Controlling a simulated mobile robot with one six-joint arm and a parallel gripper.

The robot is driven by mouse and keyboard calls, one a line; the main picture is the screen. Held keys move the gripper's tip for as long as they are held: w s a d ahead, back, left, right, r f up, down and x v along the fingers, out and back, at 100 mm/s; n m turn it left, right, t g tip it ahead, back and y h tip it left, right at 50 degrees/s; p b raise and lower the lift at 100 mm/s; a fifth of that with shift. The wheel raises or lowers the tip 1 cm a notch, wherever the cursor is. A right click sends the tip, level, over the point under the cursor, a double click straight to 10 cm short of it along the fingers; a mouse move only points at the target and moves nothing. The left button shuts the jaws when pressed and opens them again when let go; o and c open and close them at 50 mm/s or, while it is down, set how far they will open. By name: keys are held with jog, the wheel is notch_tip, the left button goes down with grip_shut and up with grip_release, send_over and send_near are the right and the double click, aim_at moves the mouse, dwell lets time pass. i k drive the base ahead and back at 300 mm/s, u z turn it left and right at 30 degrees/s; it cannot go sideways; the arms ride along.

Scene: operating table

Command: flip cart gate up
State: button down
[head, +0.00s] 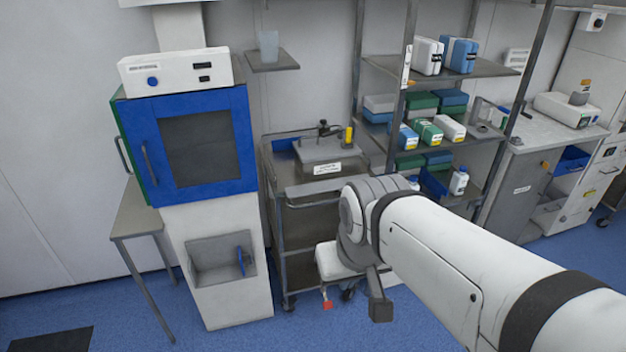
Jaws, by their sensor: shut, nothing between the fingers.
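The metal cart (279,240) stands against the back wall, with open sides and lower shelves. A flat grey panel (325,187), apparently its gate, juts out along the front upper edge, close to level. Its right end is hidden behind my arm's grey joint. My gripper (380,310) hangs below that joint, a dark, narrow shape pointing down.
A blue-doored cabinet (243,150) on a white pedestal stands left of the cart. Shelves (440,68) with several boxes stand behind and right. A white rounded object (335,262) with a red part shows beside my arm. Blue floor (235,337) is open in front.

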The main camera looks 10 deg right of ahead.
aim_at(318, 186)
jog(key=z, duration=0.05)
jog(key=i, duration=1)
jog(key=u, duration=0.05)
